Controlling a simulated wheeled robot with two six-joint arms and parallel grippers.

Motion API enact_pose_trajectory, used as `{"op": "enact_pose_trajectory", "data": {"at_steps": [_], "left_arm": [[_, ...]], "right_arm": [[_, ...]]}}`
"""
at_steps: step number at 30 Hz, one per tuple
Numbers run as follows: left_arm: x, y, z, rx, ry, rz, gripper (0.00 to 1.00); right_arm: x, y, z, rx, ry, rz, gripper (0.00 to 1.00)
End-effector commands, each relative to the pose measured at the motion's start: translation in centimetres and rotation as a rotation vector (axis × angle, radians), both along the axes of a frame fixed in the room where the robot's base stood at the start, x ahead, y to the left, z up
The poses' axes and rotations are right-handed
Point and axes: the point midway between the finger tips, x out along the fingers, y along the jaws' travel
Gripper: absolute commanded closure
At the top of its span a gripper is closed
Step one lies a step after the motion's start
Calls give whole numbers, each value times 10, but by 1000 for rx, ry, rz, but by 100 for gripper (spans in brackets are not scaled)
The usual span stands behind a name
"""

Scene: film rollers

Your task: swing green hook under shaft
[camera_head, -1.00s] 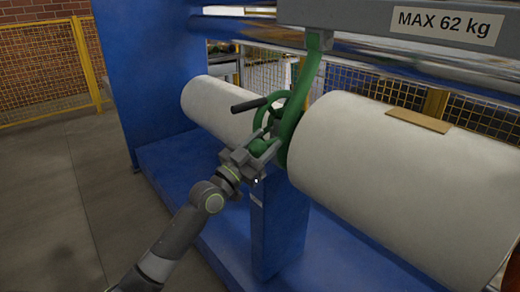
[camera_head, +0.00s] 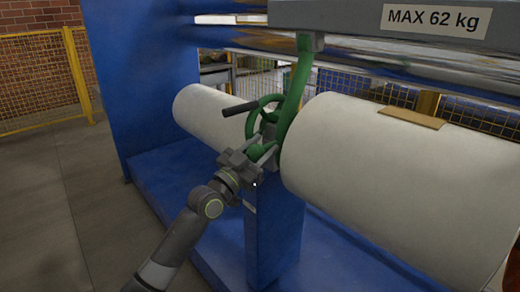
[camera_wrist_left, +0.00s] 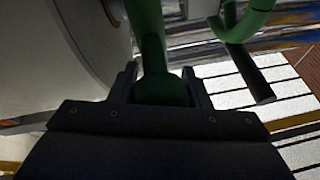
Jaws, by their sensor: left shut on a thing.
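The green hook (camera_head: 298,75) hangs from the grey beam above and curves down between two white rolls. Its lower end is at my left gripper (camera_head: 262,153), which is shut on it. In the left wrist view the green hook (camera_wrist_left: 150,38) comes down between the two fingers of the left gripper (camera_wrist_left: 160,85). The shaft between the rolls is mostly hidden behind the hook, the handwheel and my gripper, so I cannot tell whether the hook is under it. My right gripper is not in view.
A green handwheel (camera_head: 252,124) with a black handle (camera_head: 240,107) stands just left of the hook. The right white roll (camera_head: 390,170) is close beside the gripper; the left roll (camera_head: 205,112) is behind. A blue post (camera_head: 272,235) stands below. Open floor (camera_head: 60,210) lies left.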

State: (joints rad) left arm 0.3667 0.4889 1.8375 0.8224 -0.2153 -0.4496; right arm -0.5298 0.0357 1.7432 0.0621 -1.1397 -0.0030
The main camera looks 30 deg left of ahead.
Motion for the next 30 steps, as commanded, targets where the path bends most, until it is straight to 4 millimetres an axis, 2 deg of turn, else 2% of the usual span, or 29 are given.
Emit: {"op": "enact_pose_trajectory", "data": {"at_steps": [7,8,12,23,26,30], "left_arm": [[1,0,1,2,-3,2,98],[1,0,1,2,-3,2,55],[0,0,1,1,-3,1,37],[-3,1,-1,1,-3,1,36],[-11,4,-5,1,-1,2,36],[-32,10,-13,2,1,1,36]], "right_arm": [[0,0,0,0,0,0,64],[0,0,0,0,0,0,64],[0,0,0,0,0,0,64],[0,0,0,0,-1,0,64],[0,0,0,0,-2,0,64],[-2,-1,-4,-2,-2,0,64]]}}
